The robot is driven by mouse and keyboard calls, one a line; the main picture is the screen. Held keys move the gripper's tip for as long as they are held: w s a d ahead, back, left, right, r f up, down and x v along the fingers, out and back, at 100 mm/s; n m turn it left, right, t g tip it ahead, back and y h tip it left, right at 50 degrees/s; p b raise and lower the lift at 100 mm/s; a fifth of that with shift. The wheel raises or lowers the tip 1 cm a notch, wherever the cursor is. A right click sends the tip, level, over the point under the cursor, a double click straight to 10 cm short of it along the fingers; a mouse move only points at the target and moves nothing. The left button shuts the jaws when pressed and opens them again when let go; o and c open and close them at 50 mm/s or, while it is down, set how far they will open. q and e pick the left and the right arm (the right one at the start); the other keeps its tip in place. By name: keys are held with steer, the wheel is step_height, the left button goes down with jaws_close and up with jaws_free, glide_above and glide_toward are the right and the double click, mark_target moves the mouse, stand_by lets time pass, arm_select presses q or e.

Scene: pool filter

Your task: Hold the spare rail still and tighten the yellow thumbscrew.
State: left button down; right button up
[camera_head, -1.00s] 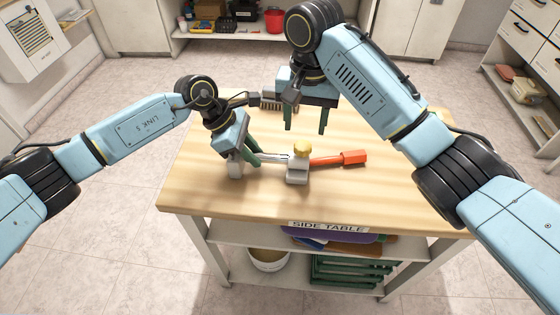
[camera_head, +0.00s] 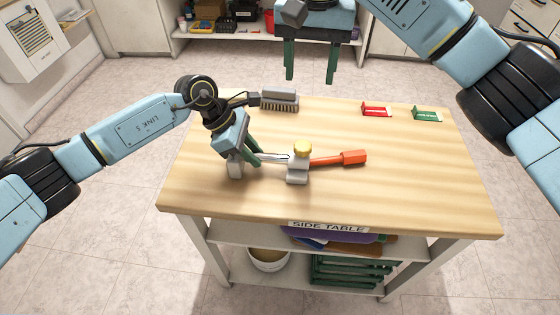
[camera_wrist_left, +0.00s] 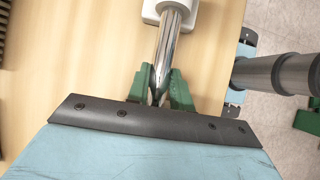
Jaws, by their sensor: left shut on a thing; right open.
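The spare rail (camera_head: 273,157) is a shiny metal bar lying level above the side table, running between two grey blocks. The yellow thumbscrew (camera_head: 302,147) stands on top of the right grey block (camera_head: 297,170). My left gripper (camera_head: 254,160) is shut on the rail near the left grey block (camera_head: 235,165). The left wrist view shows its green fingers (camera_wrist_left: 162,90) on either side of the rail (camera_wrist_left: 171,45). My right gripper (camera_head: 310,78) is open and empty, high up beyond the table's far edge, well away from the thumbscrew.
An orange-red handle (camera_head: 352,158) sticks out right of the grey block. A grey brush (camera_head: 279,101) lies at the back of the side table (camera_head: 400,190). A red stand (camera_head: 376,110) and a green stand (camera_head: 427,115) are at the back right. The front right is clear.

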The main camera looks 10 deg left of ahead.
arm_select(q)
steer(key=c, duration=1.1)
jaws_free()
steer(key=shift+c, duration=0.2)
steer(key=v, duration=1.2)
steer(key=shift+s, duration=0.1)
